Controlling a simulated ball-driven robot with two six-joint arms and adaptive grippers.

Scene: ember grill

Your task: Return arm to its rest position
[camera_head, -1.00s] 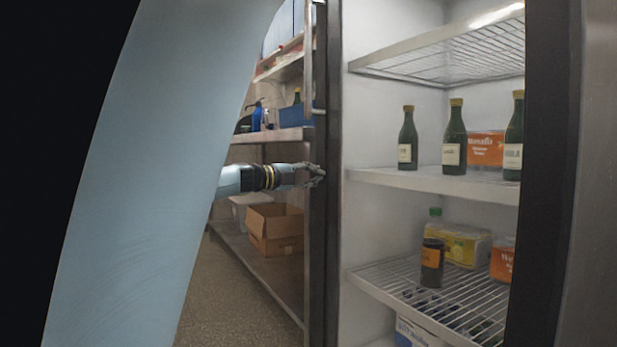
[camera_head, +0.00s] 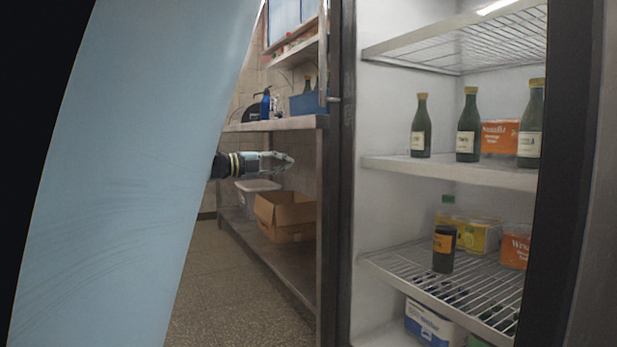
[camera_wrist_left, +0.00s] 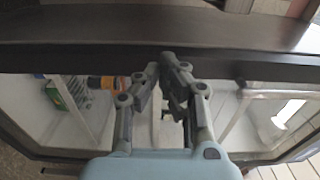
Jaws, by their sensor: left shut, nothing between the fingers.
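My left gripper (camera_head: 289,162) shows in the head view, left of the fridge's dark door frame (camera_head: 341,215), in front of the shelving. It is shut and empty, pointing right, and looks clear of the frame. In the left wrist view the gripper (camera_wrist_left: 164,62) has its fingertips close together, with the dark frame bar (camera_wrist_left: 100,30) beyond them. My pale blue arm fills much of the left of the head view. My right gripper is not in either view.
The open fridge holds green bottles (camera_head: 467,125) on its middle shelf (camera_head: 450,172) and a dark jar (camera_head: 444,249) on the wire shelf below. Left of it, metal shelving holds a cardboard box (camera_head: 285,217) and a white tub (camera_head: 258,198). Floor (camera_head: 235,290) is free in front.

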